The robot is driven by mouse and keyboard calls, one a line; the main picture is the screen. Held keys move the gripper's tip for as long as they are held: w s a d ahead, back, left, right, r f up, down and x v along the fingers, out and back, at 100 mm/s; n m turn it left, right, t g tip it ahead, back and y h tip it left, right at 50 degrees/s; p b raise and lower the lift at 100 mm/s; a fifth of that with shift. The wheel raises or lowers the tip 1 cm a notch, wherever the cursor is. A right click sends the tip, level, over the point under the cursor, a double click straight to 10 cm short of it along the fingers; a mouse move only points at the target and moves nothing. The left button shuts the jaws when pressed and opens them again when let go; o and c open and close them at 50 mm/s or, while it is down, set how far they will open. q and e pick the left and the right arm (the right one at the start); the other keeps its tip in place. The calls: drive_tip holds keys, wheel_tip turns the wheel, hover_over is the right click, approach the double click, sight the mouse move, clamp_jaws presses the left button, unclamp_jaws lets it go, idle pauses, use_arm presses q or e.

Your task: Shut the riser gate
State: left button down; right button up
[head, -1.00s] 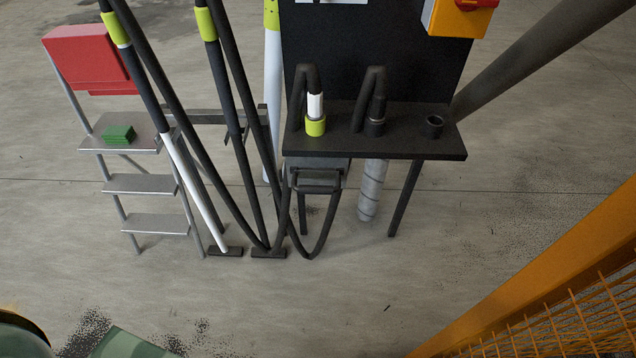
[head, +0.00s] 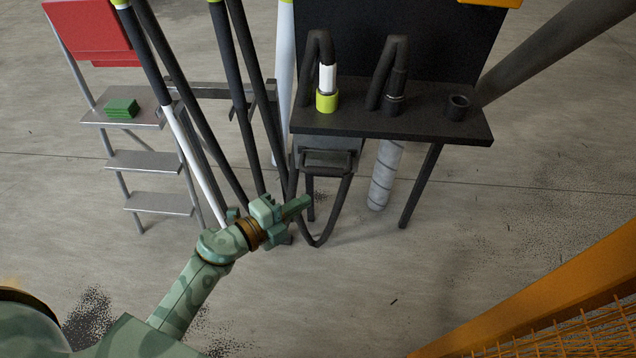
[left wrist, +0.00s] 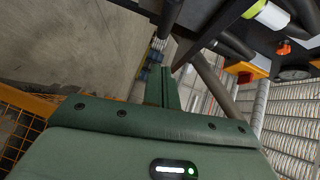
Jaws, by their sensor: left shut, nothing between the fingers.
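I cannot tell for certain which part is the riser gate. A black shelf (head: 425,120) carries two hose ends, one with a white and lime collar (head: 327,92), and an open black socket (head: 457,107). A thick grey pipe (head: 545,55) slants up from the shelf's right end. A dark box with a bar handle (head: 327,160) hangs under the shelf. My left gripper (head: 301,205) is shut and empty, below and in front of that box in the picture; contact cannot be told. Its closed fingers show in the left wrist view (left wrist: 162,88). My right gripper is not in view.
Black and white poles and hoses (head: 185,140) stand left of the shelf. A step stand (head: 150,160) holds green pads (head: 121,108). An orange mesh barrier (head: 540,300) runs along the lower right. A wrapped grey duct (head: 384,177) hangs below the shelf. Floor in front is open.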

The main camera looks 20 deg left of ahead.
use_arm(q)
drive_tip(key=w+b, duration=0.1)
drive_tip(key=w, duration=0.1)
drive_tip(key=w+f+b, duration=0.1)
drive_tip(key=w, duration=0.2)
drive_tip(key=w+d+b, duration=0.1)
drive_tip(key=w, duration=0.2)
drive_tip(key=shift+d+f, duration=0.1)
drive_tip(key=shift+f, duration=0.25)
drive_tip(key=shift+r, duration=0.1)
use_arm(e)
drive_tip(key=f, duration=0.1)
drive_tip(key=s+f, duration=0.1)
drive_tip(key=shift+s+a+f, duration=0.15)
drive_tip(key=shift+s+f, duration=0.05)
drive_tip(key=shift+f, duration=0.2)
